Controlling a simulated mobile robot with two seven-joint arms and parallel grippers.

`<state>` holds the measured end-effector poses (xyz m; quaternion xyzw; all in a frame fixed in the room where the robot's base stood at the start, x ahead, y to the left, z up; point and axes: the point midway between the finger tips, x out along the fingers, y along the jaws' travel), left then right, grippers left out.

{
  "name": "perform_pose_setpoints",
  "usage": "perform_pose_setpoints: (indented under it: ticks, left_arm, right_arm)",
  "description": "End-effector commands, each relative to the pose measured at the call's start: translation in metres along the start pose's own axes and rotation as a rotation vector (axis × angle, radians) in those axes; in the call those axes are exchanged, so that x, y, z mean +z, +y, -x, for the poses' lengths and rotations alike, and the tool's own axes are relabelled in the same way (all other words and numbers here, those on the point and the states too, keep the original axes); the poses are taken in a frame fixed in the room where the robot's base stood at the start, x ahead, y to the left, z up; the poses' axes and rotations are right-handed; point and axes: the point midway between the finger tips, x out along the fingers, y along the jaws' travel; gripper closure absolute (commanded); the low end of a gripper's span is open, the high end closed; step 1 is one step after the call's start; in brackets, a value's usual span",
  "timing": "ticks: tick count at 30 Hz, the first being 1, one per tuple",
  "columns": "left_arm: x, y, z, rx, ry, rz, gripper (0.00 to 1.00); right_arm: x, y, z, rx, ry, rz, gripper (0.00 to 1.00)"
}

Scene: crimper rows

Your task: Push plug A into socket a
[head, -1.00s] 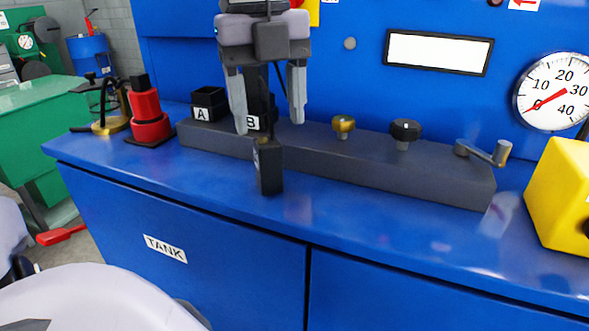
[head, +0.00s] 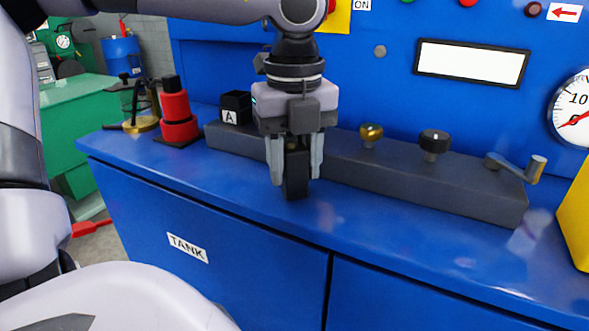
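The black plug (head: 296,177) stands upright on the blue bench top, in front of the grey rail. I cannot read a letter on it. My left gripper (head: 295,178) points straight down over it, one finger on each side, and the fingers appear closed against its sides. The plug's upper part is hidden by the gripper. The black box socket labelled A (head: 236,108) is on the left end of the rail, behind and left of the gripper. The neighbouring socket B is hidden behind the gripper. My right gripper is out of view.
The grey rail (head: 430,187) also carries a brass knob (head: 370,134), a black knob (head: 434,143) and a crank handle (head: 515,167). A red stepped piece (head: 177,120) stands left of the rail. A yellow block (head: 577,225) is at the right. The front bench strip is clear.

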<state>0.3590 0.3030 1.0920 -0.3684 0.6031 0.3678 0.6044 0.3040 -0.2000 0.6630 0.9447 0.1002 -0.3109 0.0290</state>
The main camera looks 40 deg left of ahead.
Motion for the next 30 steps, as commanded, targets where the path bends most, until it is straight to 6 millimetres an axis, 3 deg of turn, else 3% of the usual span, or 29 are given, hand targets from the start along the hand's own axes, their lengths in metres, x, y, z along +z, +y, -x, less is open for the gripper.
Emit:
perform_pose_setpoints:
  ticks: [1,3,5,17,23,30]
  left_arm:
    - [0.000,0.000,0.000,0.000,0.000,0.000,0.75]
    - [0.000,0.000,0.000,0.000,0.000,0.000,0.93]
    - [0.000,0.000,0.001,-0.001,0.000,0.000,0.99]
    - [0.000,-0.001,0.012,-0.003,-0.001,0.000,0.99]
    - [0.000,-0.001,0.046,-0.005,-0.004,0.002,0.99]
    - [0.000,-0.001,0.119,-0.005,-0.004,0.002,0.99]
  right_arm:
    - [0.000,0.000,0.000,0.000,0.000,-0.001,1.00]
    - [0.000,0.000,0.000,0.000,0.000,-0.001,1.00]
    - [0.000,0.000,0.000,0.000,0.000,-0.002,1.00]
    - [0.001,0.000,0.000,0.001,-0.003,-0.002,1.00]
    - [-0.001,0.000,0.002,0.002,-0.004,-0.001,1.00]
    - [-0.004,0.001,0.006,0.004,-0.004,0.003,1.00]
